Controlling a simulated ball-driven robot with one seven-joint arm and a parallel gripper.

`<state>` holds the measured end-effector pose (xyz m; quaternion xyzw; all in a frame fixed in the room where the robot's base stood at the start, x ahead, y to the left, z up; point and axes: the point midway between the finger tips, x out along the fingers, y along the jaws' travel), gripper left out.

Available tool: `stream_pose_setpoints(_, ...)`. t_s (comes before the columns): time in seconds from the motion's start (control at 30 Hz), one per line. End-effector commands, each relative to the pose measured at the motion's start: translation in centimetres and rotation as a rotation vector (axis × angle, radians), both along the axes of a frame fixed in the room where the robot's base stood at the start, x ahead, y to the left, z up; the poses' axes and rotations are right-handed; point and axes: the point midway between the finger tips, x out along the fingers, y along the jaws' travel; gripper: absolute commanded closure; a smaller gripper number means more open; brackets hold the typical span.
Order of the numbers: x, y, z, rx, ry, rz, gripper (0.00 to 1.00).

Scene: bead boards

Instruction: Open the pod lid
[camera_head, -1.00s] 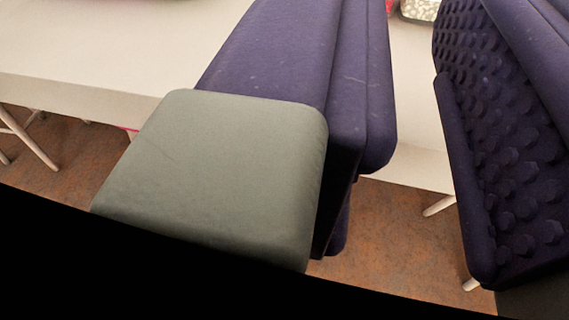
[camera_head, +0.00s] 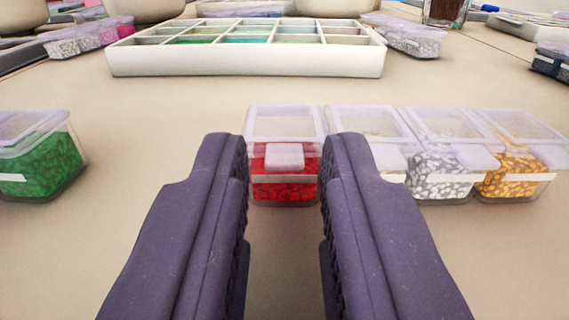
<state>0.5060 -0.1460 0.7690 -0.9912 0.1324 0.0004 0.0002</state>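Several small clear pods with lilac lids stand in a row on the table. The pod of red beads (camera_head: 284,187) is in the middle, with its lid (camera_head: 285,124) down and a pale latch tab at its front. My gripper (camera_head: 284,148) is open, its two dark purple fingers pointing at the red pod, one on each side of it in the picture. No thing is between the fingers' inner pads. The right finger partly hides the pod beside the red one.
A silver-bead pod (camera_head: 442,180) and a gold-bead pod (camera_head: 510,180) stand to the right. A green-bead pod (camera_head: 42,165) stands at the left. A white compartment tray (camera_head: 245,62) lies behind. The table between is clear.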

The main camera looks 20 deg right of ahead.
Motion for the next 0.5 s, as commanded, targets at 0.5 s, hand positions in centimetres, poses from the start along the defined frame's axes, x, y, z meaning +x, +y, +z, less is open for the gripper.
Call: stream_pose_setpoints(0.5,0.03,-0.01,0.13,0.001,0.004,0.000,1.00)
